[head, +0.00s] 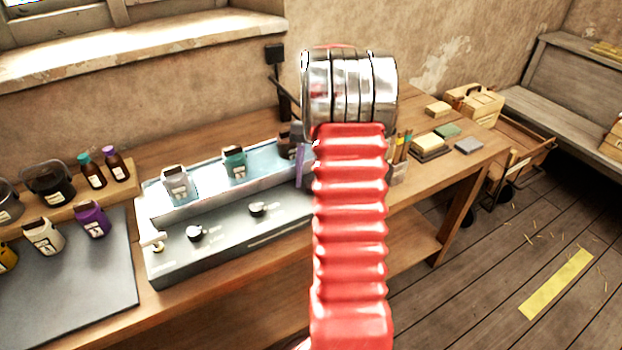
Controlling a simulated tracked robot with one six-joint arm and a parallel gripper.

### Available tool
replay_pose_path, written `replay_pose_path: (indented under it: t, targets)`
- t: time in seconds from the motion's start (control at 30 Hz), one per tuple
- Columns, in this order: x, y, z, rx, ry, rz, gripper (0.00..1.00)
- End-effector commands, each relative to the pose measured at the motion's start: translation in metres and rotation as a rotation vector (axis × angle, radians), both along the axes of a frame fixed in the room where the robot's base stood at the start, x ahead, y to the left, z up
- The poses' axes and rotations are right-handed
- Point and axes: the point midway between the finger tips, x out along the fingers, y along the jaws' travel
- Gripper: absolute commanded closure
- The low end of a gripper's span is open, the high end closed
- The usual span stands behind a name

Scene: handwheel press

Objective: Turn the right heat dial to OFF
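A long grey heated bath (225,235) stands on the wooden bench. Its sloping front panel carries a dark dial (195,233) with a light face and, to its right, a second dark dial (257,209). The second is the rightmost dial that shows. Their pointer settings are too small to read. My red ribbed arm covers the right end of the panel, so I cannot tell whether another dial is there. My gripper does not show; only my arm and its metal joint do, in front of the bench.
A dark mat (70,270) and several bottles are left. Sponges or pads (430,145) lie at the right.

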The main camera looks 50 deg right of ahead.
Motion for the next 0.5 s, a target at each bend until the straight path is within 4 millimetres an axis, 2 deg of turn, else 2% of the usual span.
replay_pose_path:
  t: [0.33, 0.5]
  targets:
    - [-0.001, 0.000, 0.001, 0.002, 0.004, 0.000, 0.53]
    - [0.002, -0.005, 0.012, 0.001, 0.002, -0.001, 0.53]
